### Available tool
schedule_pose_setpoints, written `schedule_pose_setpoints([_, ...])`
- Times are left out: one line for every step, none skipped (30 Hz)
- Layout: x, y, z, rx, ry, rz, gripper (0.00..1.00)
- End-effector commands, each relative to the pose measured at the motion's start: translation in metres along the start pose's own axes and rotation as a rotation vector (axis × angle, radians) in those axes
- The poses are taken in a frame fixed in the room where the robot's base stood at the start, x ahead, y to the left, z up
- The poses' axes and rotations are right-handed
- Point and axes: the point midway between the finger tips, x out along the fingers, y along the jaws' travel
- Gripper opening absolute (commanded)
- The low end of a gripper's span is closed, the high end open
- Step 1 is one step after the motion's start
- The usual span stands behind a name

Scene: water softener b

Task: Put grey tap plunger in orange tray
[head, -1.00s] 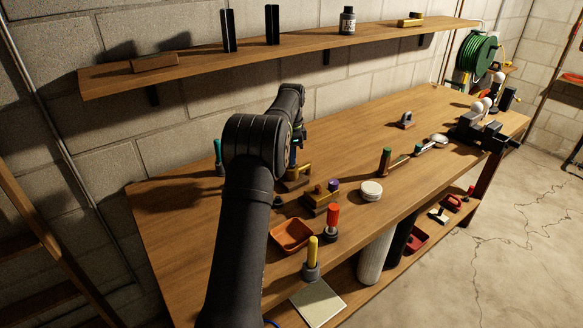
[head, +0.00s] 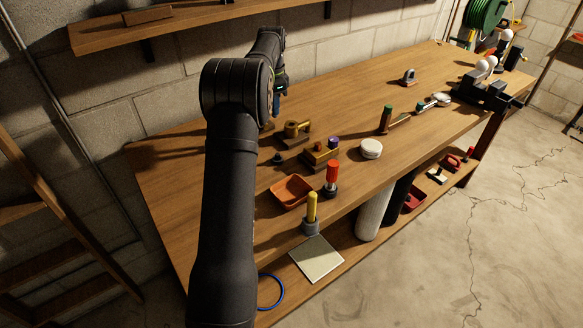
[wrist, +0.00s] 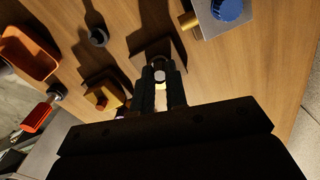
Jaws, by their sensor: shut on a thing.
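My gripper shows in the wrist view (wrist: 160,82), shut on a small pale grey round-ended piece (wrist: 159,75), which looks like the grey tap plunger. It is above the bench, over a brown block. In the head view my own arm hides most of the gripper, and the held piece cannot be made out there. The orange tray (head: 287,204) is open and looks empty, near the bench's front edge. It also shows at the upper left of the wrist view (wrist: 45,63), apart from my gripper.
A brass fitting (head: 297,129) and a brass block with a purple knob (head: 318,157) stand behind the tray. A red-handled piece (head: 331,175) and a yellow-handled one (head: 311,209) stand close beside it. A white round lid (head: 371,149) lies farther right. A shelf runs above.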

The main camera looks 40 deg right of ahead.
Motion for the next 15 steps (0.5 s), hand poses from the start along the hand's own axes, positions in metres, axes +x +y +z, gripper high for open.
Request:
schedule_pose_setpoints([0.001,-0.006,0.027,-0.069,-0.001,0.002,0.00])
schedule_pose_setpoints([0.002,-0.008,0.042,-0.113,-0.001,0.001,0.00])
schedule_pose_setpoints([0.004,-0.011,0.063,-0.176,-0.001,0.001,0.00])
schedule_pose_setpoints([0.006,-0.013,0.079,-0.225,-0.001,0.002,0.00])
schedule_pose_setpoints([0.007,-0.014,0.096,-0.276,-0.001,0.001,0.00])
schedule_pose_setpoints([0.009,-0.015,0.118,-0.341,-0.001,0.002,0.00])
schedule_pose_setpoints([0.011,-0.015,0.134,-0.391,-0.001,0.001,0.00])
schedule_pose_setpoints([0.012,-0.015,0.151,-0.442,-0.001,0.001,0.00])
schedule_pose_setpoints([0.015,-0.013,0.172,-0.509,-0.001,0.001,0.00])
schedule_pose_setpoints([0.017,-0.011,0.189,-0.560,-0.001,0.002,0.00])
schedule_pose_setpoints([0.018,-0.009,0.205,-0.610,-0.001,0.001,0.00])
schedule_pose_setpoints([0.021,-0.005,0.225,-0.675,-0.001,0.002,0.00])
schedule_pose_setpoints([0.022,-0.002,0.239,-0.722,0.000,0.001,0.00])
schedule_pose_setpoints([0.024,0.001,0.253,-0.767,-0.001,0.001,0.00])
schedule_pose_setpoints([0.026,0.006,0.270,-0.824,0.000,0.001,0.00])
